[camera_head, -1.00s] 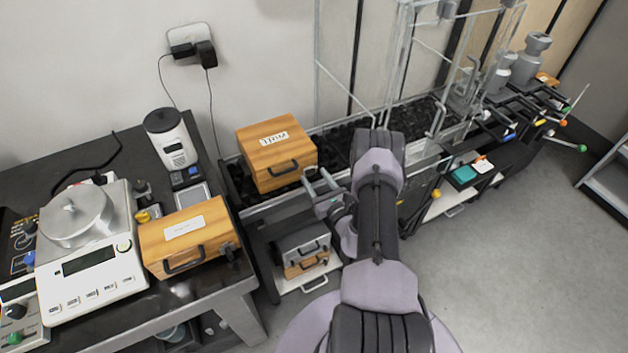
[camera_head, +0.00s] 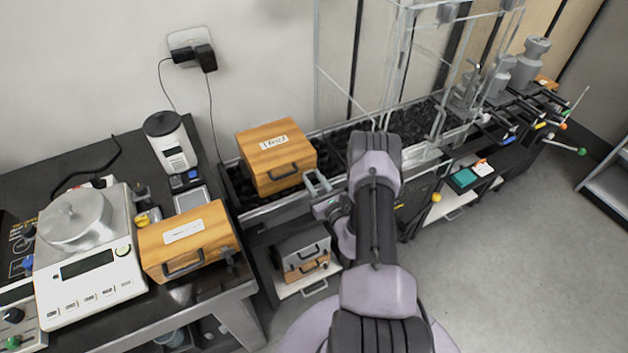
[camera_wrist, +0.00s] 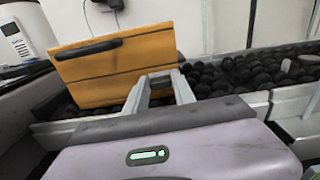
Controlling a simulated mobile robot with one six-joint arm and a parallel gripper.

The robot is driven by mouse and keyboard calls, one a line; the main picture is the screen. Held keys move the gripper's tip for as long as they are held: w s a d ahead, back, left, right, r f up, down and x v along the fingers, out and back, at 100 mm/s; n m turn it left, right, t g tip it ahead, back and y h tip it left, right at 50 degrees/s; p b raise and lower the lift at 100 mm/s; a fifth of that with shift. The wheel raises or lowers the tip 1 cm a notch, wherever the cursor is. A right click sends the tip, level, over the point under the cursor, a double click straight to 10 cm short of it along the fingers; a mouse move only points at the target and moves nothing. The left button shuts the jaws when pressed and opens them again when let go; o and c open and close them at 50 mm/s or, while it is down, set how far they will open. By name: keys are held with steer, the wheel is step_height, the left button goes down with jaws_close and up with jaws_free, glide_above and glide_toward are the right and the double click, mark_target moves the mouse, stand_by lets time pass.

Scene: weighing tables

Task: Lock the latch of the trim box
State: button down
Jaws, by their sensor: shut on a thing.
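A wooden box (camera_head: 277,160) with a white label, whose writing is too blurred to read surely, sits on the black granules behind my arm. Its dark handle (camera_head: 283,172) is on the front face, and the handle also shows in the wrist view (camera_wrist: 87,49). My gripper (camera_head: 319,181) is at the lower right of that front face. In the wrist view my gripper (camera_wrist: 159,78) has its fingertips against the box's right front part. It is shut on what seems to be the box's latch, which the fingers hide. Whether the latch is turned cannot be seen.
A second wooden box (camera_head: 187,240) with handle and dark latch stands on the left table beside a white balance (camera_head: 88,270). Smaller cases (camera_head: 303,255) sit on a shelf below my gripper. A clear-walled frame (camera_head: 385,60) rises behind my arm.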

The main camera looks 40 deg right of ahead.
steer(key=n, duration=0.4)
steer(key=shift+a+n+b, duration=0.15)
steer(key=shift+n+b, duration=0.15)
steer(key=shift+n, duration=0.1)
steer(key=n, duration=0.4)
steer(key=shift+f+b, duration=0.1)
steer(key=shift+b, duration=0.2)
steer(key=n, duration=0.5)
steer(key=shift+a+f+b, duration=0.1)
steer(key=shift+b, duration=0.25)
steer(key=shift+n+b, duration=0.3)
steer(key=shift+n, duration=1.5)
steer(key=c, duration=1)
jaws_free()
steer(key=shift+c, duration=0.2)
